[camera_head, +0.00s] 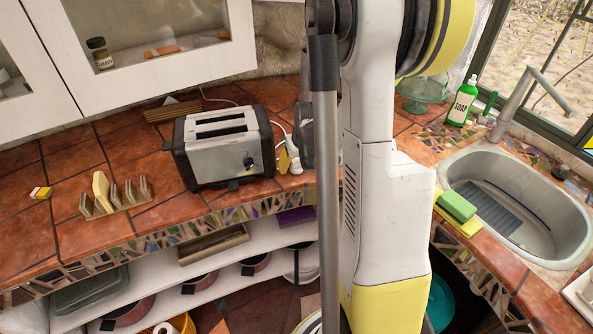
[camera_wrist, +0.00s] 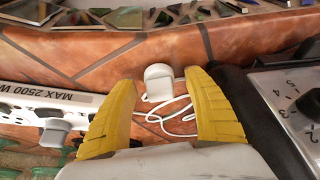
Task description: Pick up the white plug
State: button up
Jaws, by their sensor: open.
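The white plug (camera_wrist: 158,83) lies on the terracotta tile counter in the wrist view, with its thin white cable looped beside it. My gripper (camera_wrist: 163,78) is open, with one yellow finger on each side of the plug in the picture. A gap shows between the plug and each finger, and I cannot tell the height above the counter. In the head view, my arm hides most of the gripper. A small white shape beside the toaster there may be the plug.
The toaster (camera_head: 222,147) stands close to the gripper. A white power strip (camera_wrist: 45,98) lies at the left in the wrist view. A toast rack (camera_head: 118,195) stands on the counter left of the toaster. The sink (camera_head: 520,205), sponges (camera_head: 456,207) and soap bottle (camera_head: 463,102) are at right.

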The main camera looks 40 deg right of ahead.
jog(key=shift+f, duration=0.1)
jog(key=c, duration=1.2)
